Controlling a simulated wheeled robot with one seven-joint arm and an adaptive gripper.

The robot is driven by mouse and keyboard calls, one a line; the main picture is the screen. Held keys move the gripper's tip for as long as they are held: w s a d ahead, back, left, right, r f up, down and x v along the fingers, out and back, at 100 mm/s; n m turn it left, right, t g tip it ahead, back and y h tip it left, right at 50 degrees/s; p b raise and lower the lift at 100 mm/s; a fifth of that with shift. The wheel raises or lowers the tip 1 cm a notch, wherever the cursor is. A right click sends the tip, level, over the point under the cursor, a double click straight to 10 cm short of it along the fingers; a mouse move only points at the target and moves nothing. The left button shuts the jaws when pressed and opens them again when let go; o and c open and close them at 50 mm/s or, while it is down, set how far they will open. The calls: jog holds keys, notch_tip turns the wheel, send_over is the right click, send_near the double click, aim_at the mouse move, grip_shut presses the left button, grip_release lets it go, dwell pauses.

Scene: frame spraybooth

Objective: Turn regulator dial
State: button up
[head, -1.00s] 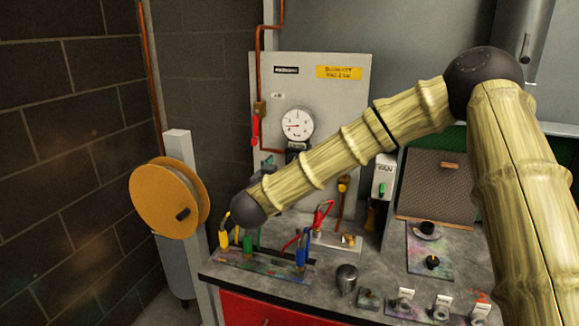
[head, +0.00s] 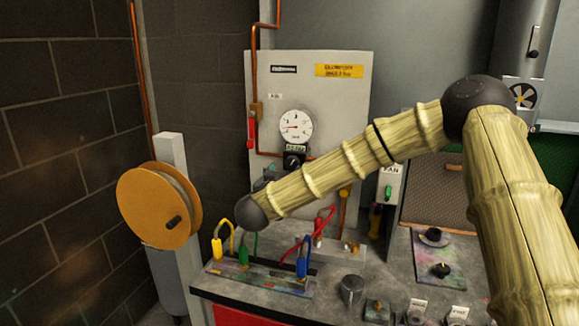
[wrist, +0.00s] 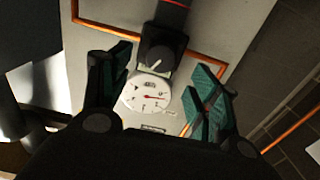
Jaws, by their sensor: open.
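The regulator dial is a black knob (head: 293,162) with a pale pointer line, just below a round white gauge (head: 296,127) on the grey panel. In the wrist view the picture is roughly upside down: the knob (wrist: 155,58) shows above the gauge (wrist: 147,92). My gripper (wrist: 160,72) is open and empty. Its teal fingers stand apart on either side of the gauge and knob in that view, with no visible contact. In the head view my gripper is mostly hidden behind my bamboo-look arm, low and left of the dial.
A red-handled valve (head: 251,132) and copper pipe run left of the gauge. An orange reel (head: 158,205) stands left. A fan switch box (head: 389,183) is at right.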

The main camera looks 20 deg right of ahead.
aim_at(291, 166)
jog(key=p+x, duration=0.1)
jog(key=x, duration=0.5)
jog(key=shift+w+d, duration=0.1)
jog(key=shift+w, duration=0.1)
jog(key=c, duration=1)
jog(key=shift+f+m, duration=0.1)
jog(key=shift+m, duration=0.2)
